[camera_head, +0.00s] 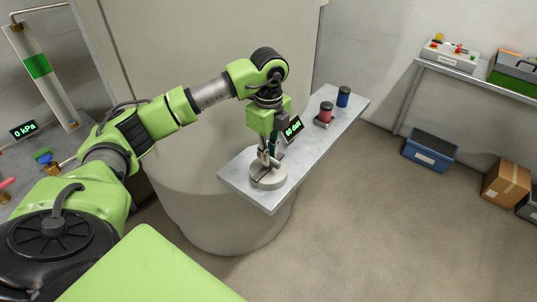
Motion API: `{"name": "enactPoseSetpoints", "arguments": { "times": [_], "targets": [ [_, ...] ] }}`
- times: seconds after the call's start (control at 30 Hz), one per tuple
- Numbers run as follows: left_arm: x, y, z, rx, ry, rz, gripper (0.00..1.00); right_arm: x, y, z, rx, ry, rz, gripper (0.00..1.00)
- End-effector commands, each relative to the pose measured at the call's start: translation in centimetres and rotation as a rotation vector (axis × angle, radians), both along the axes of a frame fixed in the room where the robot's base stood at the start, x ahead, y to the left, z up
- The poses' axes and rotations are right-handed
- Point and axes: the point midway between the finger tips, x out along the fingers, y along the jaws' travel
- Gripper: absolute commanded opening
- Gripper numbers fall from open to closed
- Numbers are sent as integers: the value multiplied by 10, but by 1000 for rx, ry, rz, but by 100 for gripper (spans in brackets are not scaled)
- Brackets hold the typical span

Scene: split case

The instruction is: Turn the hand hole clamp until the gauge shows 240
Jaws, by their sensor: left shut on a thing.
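The hand hole clamp (268,179) is a round grey piece with an upright handle, at the near end of a grey metal shelf (240,177). My left gripper (267,152) comes down from above and is shut on the clamp's handle. Its fingers and wrist hide most of the handle. A small black gauge (293,129) with green digits stands just behind the gripper. Its reading is small and partly covered; it looks like 80 or 60 with a unit after it. My right gripper is out of view.
A red cylinder (325,112) and a blue cylinder (343,96) stand farther along the shelf. Another display (24,130) at the left reads 0 kPa. A blue box (430,150) and a cardboard box (505,185) lie on the floor at right. The front floor is clear.

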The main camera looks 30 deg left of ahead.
Motion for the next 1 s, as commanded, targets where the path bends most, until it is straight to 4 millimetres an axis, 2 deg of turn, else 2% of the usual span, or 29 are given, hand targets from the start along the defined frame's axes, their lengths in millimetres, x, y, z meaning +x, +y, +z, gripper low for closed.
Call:
{"name": "enactPoseSetpoints", "arguments": {
  "times": [1.0],
  "targets": [
    [0,0,-1,0,-3,-963,0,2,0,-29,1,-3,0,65]
  ]
}}
